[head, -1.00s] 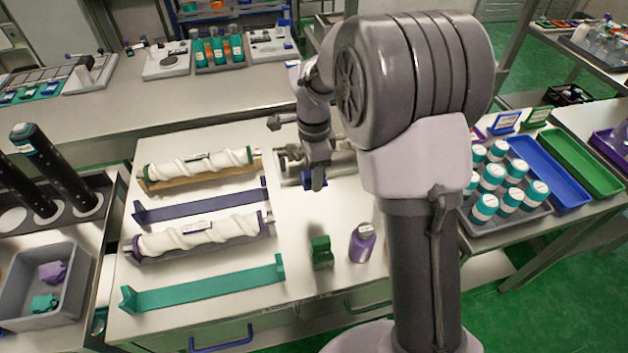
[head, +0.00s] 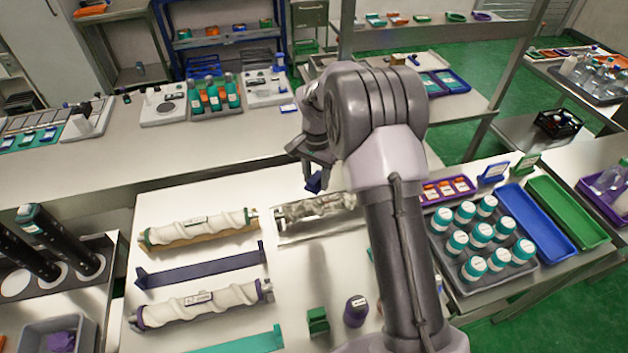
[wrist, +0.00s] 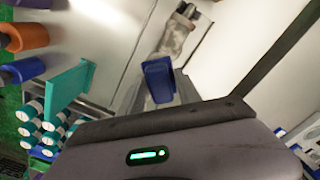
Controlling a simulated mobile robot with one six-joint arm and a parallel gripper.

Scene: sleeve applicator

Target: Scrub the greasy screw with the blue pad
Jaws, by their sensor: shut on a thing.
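The greasy screw (head: 333,206), grey and smeared, lies on a shallow tray (head: 290,238) at the back right of the bench. My gripper (head: 311,171) is shut on the blue pad (head: 313,184), which sits at or just above the far side of the screw's middle. In the wrist view the pad (wrist: 158,80) covers part of the screw (wrist: 177,38). I cannot tell whether they touch.
A green block (head: 318,322) and a purple bottle (head: 355,311) stand near the front. A tray of teal-capped jars (head: 440,257) stands at the right.

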